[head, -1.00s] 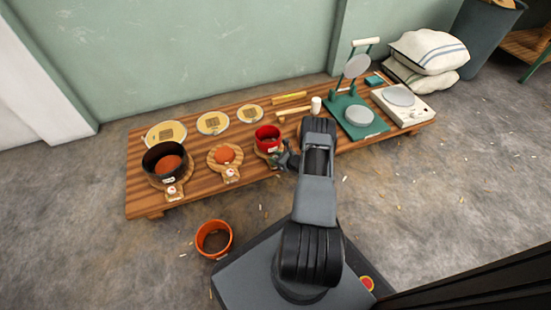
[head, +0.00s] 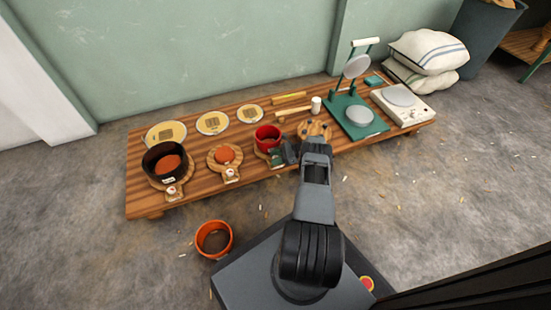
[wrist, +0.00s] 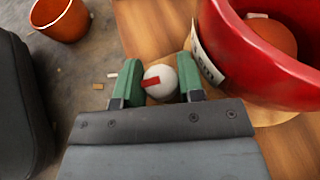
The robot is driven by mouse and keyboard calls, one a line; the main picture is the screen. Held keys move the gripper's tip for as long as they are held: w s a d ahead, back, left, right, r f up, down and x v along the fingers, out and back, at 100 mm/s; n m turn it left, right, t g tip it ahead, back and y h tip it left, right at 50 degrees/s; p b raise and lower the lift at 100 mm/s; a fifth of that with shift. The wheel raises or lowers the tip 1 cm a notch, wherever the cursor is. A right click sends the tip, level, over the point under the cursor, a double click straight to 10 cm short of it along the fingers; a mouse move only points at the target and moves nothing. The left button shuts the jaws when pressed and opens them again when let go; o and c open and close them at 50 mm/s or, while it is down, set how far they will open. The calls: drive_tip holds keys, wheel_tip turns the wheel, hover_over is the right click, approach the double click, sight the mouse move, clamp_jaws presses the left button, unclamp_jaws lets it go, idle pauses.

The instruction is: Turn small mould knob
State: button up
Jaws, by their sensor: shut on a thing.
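The small mould is a red round pot (head: 268,134) on a wooden base at the front middle of the low table. In the wrist view its red wall (wrist: 262,62) fills the upper right. Its knob (wrist: 161,84) is white and round with a red mark. The knob sits beside the pot, between the green fingers of my gripper (wrist: 159,80). The gripper is shut on it, one finger on each side. In the head view my gripper (head: 283,156) is at the pot's front edge and hides the knob.
To the left stand a wooden mould with an orange disc (head: 225,155) and a black pot (head: 158,161), each with a white knob. A round wooden board (head: 314,130) is to the right. An orange bucket (head: 214,240) stands on the floor in front.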

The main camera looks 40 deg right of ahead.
drive_tip(key=shift+n+g+y, duration=0.3)
drive_tip(key=shift+n, duration=0.1)
idle(0.3)
drive_tip(key=o, duration=0.9)
drive_tip(key=shift+r, duration=0.1)
